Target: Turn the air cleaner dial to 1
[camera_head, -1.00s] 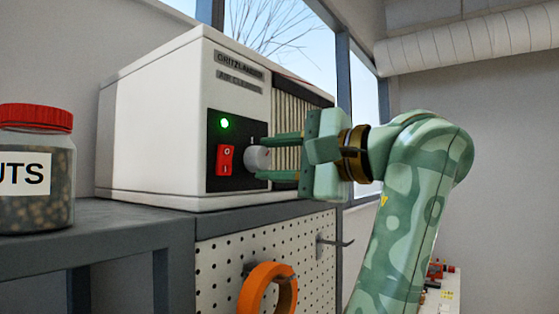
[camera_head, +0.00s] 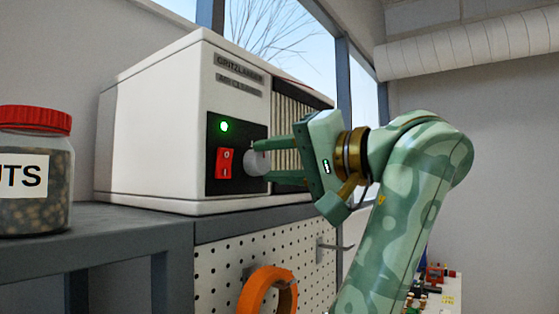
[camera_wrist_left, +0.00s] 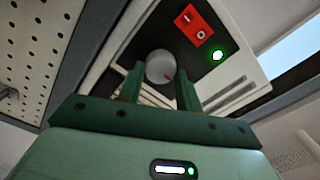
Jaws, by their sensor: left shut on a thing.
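The white air cleaner (camera_head: 150,130) stands on a grey shelf, with a black control panel on its front. The panel carries a lit green lamp (camera_head: 224,126), a red rocker switch (camera_head: 225,163) and a round pale grey dial (camera_head: 256,163). My left gripper (camera_head: 268,161) comes from the right with its two fingers on either side of the dial, shut on it. In the left wrist view the dial (camera_wrist_left: 160,66) sits between the fingertips, and a small red mark shows on its face. Numbers around the dial are not readable. My right gripper is not in view.
A jar with a red lid (camera_head: 36,170) stands on the shelf (camera_head: 110,240) at the left. Below the cleaner, a pegboard (camera_head: 225,255) holds an orange ring (camera_head: 265,290) and a hook. A window is behind the cleaner.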

